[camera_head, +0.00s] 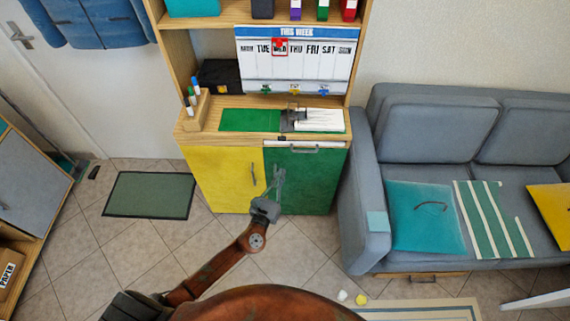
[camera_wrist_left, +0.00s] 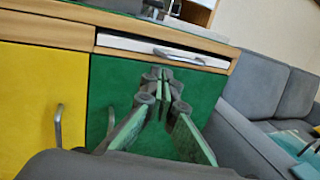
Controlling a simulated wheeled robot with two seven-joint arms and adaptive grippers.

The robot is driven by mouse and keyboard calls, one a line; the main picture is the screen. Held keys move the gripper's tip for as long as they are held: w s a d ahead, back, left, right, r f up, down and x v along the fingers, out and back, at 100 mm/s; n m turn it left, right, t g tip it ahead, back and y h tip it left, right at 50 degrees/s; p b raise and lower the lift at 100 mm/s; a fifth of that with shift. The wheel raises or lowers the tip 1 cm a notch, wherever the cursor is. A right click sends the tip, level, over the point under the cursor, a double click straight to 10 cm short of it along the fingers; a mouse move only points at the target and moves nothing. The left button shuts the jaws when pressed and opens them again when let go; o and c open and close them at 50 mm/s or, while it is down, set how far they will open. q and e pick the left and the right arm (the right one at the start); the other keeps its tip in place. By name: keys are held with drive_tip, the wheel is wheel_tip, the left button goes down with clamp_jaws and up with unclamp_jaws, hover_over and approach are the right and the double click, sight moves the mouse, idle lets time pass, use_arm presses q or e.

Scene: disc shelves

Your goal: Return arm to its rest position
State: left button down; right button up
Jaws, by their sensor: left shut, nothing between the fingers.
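My left arm (camera_head: 222,262) comes in from the lower left in the head view and reaches toward the cabinet. My left gripper (camera_head: 279,173) is shut and empty in front of the green door (camera_head: 310,180), near its edge with the yellow door (camera_head: 222,172). In the left wrist view the closed fingertips (camera_wrist_left: 163,74) point at the green door (camera_wrist_left: 205,88), below the white drawer front (camera_wrist_left: 150,46). I cannot tell whether the fingertips touch the door. My right gripper is not in view.
A wooden cabinet top (camera_head: 208,128) holds a green mat (camera_head: 248,120), and a weekly board (camera_head: 297,60) stands above it. A grey sofa (camera_head: 358,205) with cushions is to the right. A dark green doormat (camera_head: 150,195) lies left. Tiled floor (camera_head: 130,245) is open around my arm.

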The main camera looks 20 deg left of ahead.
use_arm(q)
drive_tip(key=shift+s+d+f, duration=0.1)
drive_tip(key=shift+s+d, duration=0.1)
drive_tip(key=shift+s, duration=1.1)
drive_tip(key=shift+s+d, duration=0.15)
drive_tip(key=shift+s, duration=1.1)
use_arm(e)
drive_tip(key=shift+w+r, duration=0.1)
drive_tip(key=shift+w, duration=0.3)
use_arm(q)
drive_tip(key=shift+f, duration=0.1)
